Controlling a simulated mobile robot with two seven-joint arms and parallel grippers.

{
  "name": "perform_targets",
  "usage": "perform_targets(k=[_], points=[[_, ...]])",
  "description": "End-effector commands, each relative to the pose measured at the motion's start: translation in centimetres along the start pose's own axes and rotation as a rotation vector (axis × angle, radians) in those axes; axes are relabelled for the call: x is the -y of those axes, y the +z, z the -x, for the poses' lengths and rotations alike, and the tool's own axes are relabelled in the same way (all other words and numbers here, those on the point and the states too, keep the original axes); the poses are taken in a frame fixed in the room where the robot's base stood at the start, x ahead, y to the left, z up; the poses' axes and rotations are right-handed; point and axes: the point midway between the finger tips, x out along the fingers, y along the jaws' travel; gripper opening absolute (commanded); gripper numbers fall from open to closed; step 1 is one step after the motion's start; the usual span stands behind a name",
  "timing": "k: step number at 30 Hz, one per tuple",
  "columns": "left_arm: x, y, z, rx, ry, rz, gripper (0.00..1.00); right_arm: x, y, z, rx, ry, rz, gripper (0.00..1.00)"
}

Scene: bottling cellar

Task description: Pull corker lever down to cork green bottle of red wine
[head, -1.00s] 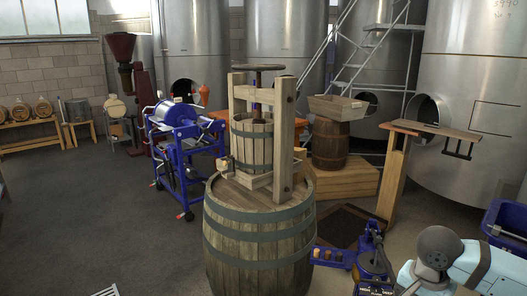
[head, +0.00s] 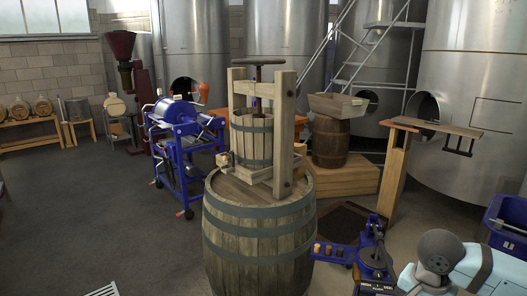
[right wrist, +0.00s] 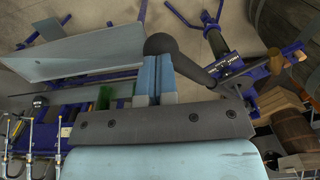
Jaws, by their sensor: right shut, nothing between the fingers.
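My right gripper (right wrist: 156,66) is in the right wrist view, its two light blue fingers shut together with nothing between them. A dark lever with a round knob (right wrist: 160,43) lies just beyond and beside the fingertips, its bar running down to the right; I cannot tell whether they touch. Green glass (right wrist: 104,95) shows in part left of the fingers, mostly hidden by the gripper; I cannot make out a whole bottle or its wine. In the head view a blue bench machine (head: 373,262) stands at the lower right, next to my right arm. My left gripper is not in view.
A blue tray (head: 328,253) with several corks adjoins the machine. A large barrel (head: 258,235) carrying a wooden press (head: 251,142) stands left of it. A blue bin (head: 508,225) is at the right edge. Open floor lies at the left.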

Motion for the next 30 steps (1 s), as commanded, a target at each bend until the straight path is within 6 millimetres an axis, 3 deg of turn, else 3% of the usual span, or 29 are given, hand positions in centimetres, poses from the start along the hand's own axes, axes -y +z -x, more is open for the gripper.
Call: perform_targets(k=[8,21,30], points=[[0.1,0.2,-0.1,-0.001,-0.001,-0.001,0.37,0.0,0.1,-0.3,0.001,0.001,0.001,0.00],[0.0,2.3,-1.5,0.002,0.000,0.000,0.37,-0.3,0.4,-2.9,0.001,0.001,0.001,0.00],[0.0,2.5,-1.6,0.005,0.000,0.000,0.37,-0.3,0.4,-2.9,0.001,0.001,0.000,0.00]])
